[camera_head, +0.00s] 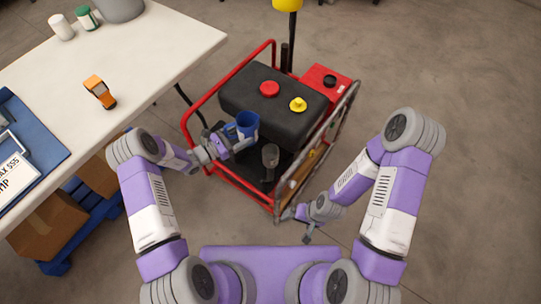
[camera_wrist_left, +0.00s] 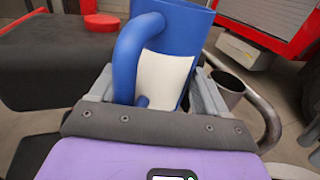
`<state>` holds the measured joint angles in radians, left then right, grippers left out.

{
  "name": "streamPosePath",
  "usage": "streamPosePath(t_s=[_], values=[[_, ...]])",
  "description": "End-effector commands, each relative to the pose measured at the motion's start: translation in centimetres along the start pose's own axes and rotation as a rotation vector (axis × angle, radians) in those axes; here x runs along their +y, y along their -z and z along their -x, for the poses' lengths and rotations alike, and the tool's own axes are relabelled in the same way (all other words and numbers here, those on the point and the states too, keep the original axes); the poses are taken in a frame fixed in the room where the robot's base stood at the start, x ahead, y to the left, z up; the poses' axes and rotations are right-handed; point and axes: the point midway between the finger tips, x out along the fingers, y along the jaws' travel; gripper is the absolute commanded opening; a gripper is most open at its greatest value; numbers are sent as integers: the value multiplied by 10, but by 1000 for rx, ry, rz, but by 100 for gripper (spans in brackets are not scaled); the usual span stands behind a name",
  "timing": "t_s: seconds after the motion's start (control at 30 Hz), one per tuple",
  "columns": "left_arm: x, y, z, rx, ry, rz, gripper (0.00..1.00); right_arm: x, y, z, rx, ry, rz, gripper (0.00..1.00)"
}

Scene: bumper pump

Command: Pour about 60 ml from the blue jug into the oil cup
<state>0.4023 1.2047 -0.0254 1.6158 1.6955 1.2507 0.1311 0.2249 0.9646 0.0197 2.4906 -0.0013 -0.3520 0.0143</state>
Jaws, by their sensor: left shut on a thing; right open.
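The blue jug (camera_head: 247,127) is held above the near side of the red-framed pump, its open top showing. My left gripper (camera_head: 231,137) is shut on it. In the left wrist view, the jug (camera_wrist_left: 190,28) has its handle and a white label facing the camera, between the grey fingers. Its contents cannot be seen. A grey open-topped cup (camera_head: 270,155), which looks like the oil cup, stands on the pump just right of and below the jug; it also shows in the left wrist view (camera_wrist_left: 231,86). My right gripper (camera_head: 307,232) is open and empty, low in front of the pump.
The pump's black tank (camera_head: 240,92) carries a red cap (camera_head: 269,88) and a yellow cap (camera_head: 298,104). Red frame rails (camera_head: 187,125) surround it. A white table (camera_head: 150,50) at the left holds an orange device (camera_head: 100,91), bottles and a blue tray (camera_head: 40,135). Floor at right is clear.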

Motion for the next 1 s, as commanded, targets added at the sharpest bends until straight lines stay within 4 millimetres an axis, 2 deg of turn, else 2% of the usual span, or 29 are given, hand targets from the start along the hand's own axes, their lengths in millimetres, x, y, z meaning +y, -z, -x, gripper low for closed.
streamPosePath(t_s=[0.03,0.1,0.23,0.67,1.0], values=[[0,12,-5,-3,17,-2,36,3,0,-8,0,0,0,93],[0,20,-9,-3,34,-1,36,4,0,-12,0,0,0,93],[1,26,-12,-3,50,-1,36,5,1,-14,0,0,0,93],[0,26,-13,-1,55,-16,36,5,1,-14,0,0,0,93],[-6,20,-14,20,57,-149,36,5,1,-14,0,0,0,93]])
